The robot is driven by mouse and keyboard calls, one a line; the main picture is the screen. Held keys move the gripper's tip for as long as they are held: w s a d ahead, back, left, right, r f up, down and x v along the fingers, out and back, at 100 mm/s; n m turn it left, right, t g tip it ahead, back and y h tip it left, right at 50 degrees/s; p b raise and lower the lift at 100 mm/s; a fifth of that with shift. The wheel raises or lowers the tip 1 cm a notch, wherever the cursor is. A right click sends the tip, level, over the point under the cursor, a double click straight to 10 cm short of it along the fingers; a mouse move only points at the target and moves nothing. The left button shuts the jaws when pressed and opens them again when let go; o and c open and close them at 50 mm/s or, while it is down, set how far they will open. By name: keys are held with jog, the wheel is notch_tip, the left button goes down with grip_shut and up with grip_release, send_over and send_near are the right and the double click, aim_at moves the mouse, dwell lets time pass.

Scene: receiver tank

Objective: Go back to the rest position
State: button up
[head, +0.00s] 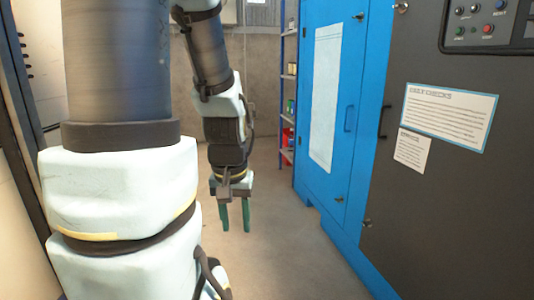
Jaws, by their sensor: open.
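My gripper (235,215) hangs from my arm near the middle of the head view. It points down, with its two green fingers apart and nothing between them. It is over the bare floor, clear of the blue cabinet to its right. My own arm links fill much of the left side and hide what is behind them.
A blue cabinet (355,120) with a dark panel (435,210) stands along the right. Labels (450,115) and a button panel (485,20) are on the dark part. A blue shelf rack (289,90) stands behind. The concrete floor (280,250) between is clear.

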notch_tip(320, 180, up, 25)
jog(key=p, duration=2.3)
jog(key=shift+w, duration=0.15)
jog(key=shift+d, duration=0.1)
